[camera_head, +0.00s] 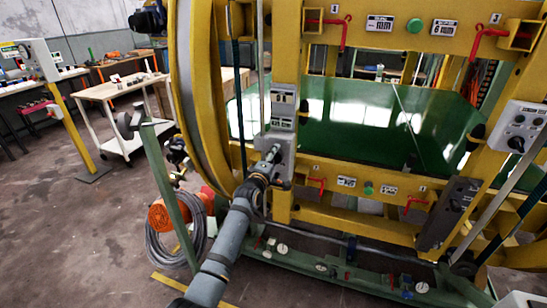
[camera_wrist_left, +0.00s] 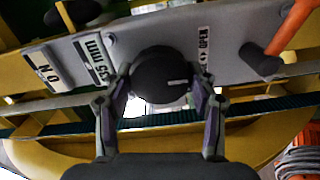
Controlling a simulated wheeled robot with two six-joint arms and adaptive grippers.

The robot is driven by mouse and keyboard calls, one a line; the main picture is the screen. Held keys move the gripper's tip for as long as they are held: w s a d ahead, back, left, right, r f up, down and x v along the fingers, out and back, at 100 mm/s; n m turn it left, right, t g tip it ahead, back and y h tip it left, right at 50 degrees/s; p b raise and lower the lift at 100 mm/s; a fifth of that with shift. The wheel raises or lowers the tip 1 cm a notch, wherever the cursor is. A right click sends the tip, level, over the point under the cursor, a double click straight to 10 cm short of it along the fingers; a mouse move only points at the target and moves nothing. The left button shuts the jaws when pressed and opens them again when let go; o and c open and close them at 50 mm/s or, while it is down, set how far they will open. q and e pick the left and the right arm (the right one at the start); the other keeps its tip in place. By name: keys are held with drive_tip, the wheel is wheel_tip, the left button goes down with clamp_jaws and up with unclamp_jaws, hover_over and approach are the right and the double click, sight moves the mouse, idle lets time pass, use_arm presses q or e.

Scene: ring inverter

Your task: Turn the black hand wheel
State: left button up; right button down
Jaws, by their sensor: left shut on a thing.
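The black hand wheel (camera_wrist_left: 160,75) is a round dark knob on a grey panel (camera_wrist_left: 220,40) in the left wrist view. A small light mark shows on its face. My left gripper (camera_wrist_left: 160,98) has one finger on each side of the wheel and is shut on it. In the head view, my left gripper (camera_head: 268,165) reaches the grey panel on the yellow frame's post, and I cannot make out the wheel there. My right gripper is not in view.
An orange-handled lever (camera_wrist_left: 285,30) sticks out close to the right of the wheel. The yellow frame (camera_head: 287,50) with a green sheet (camera_head: 350,120) and red clamps fills the right. A coiled grey cable (camera_head: 180,245) lies lower left. A white cart (camera_head: 120,95) stands behind.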

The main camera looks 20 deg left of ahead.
use_arm(q)
drive_tip(key=m, duration=0.4)
drive_tip(key=shift+m, duration=0.3)
drive_tip(key=m+b, duration=0.1)
drive_tip(key=m, duration=0.3)
drive_tip(key=shift+m, duration=0.3)
drive_tip(key=m+b, duration=0.1)
drive_tip(key=m, duration=0.3)
drive_tip(key=shift+d+m, duration=0.1)
drive_tip(key=shift+m, duration=0.2)
drive_tip(key=m+b, duration=0.1)
drive_tip(key=m, duration=0.3)
drive_tip(key=shift+b, duration=0.3)
drive_tip(key=m+b, duration=0.1)
drive_tip(key=m, duration=0.4)
drive_tip(key=m+b, duration=0.1)
drive_tip(key=m, duration=0.3)
drive_tip(key=shift+d+m, duration=0.1)
drive_tip(key=shift+m, duration=0.2)
drive_tip(key=m, duration=0.4)
drive_tip(key=shift+b, duration=0.4)
drive_tip(key=shift+m+b, duration=0.3)
drive_tip(key=shift+m, duration=1.7)
